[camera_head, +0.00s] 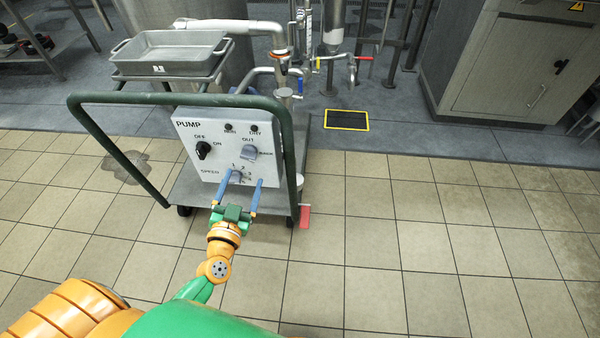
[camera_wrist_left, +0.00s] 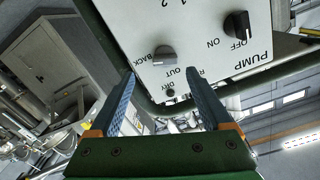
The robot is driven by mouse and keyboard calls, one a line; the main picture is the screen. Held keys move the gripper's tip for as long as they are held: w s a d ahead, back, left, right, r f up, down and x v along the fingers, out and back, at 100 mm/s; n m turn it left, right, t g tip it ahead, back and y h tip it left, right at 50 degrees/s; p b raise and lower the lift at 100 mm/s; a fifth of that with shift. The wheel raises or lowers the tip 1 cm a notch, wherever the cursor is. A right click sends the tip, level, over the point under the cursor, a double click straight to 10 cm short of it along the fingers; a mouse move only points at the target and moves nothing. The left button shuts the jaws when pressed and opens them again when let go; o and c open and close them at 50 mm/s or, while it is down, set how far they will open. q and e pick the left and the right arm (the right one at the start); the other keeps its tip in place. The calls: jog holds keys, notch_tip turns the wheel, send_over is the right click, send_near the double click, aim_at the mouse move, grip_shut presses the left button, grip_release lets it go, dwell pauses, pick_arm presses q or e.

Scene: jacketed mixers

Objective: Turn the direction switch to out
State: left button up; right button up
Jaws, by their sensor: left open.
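The direction switch (camera_head: 249,153) is a grey knob on the right of the white pump panel (camera_head: 190,178). OUT is printed above it and BACK to its right; I cannot tell surely which it points to. My left gripper (camera_head: 241,187) is open and empty in front of the panel, its blue fingers on either side of the grey speed dial (camera_head: 237,176) in the head view. In the upside-down left wrist view, the direction switch (camera_wrist_left: 164,55) shows between and beyond the fingertips (camera_wrist_left: 160,76), apart from them. My right gripper is not in view.
A black OFF/ON knob (camera_head: 203,150) sits left of the switch, and small lamps (camera_head: 229,127) above. A green handle rail (camera_head: 125,165) frames the cart's front. A grey tray (camera_head: 168,53) stands behind the panel. Tiled floor to the right is clear.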

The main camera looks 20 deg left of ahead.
aim_at(248, 158)
pick_arm(q)
jog(key=x, duration=0.4)
jog(key=b+x, duration=0.1)
jog(key=x, duration=0.1)
jog(key=shift+w+a+r, duration=0.15)
jog(key=shift+a+r, duration=0.2)
jog(key=shift+w+r, duration=0.1)
jog(key=shift+w, duration=0.4)
jog(key=shift+c, duration=0.2)
jog(key=c, duration=0.4)
grip_shut()
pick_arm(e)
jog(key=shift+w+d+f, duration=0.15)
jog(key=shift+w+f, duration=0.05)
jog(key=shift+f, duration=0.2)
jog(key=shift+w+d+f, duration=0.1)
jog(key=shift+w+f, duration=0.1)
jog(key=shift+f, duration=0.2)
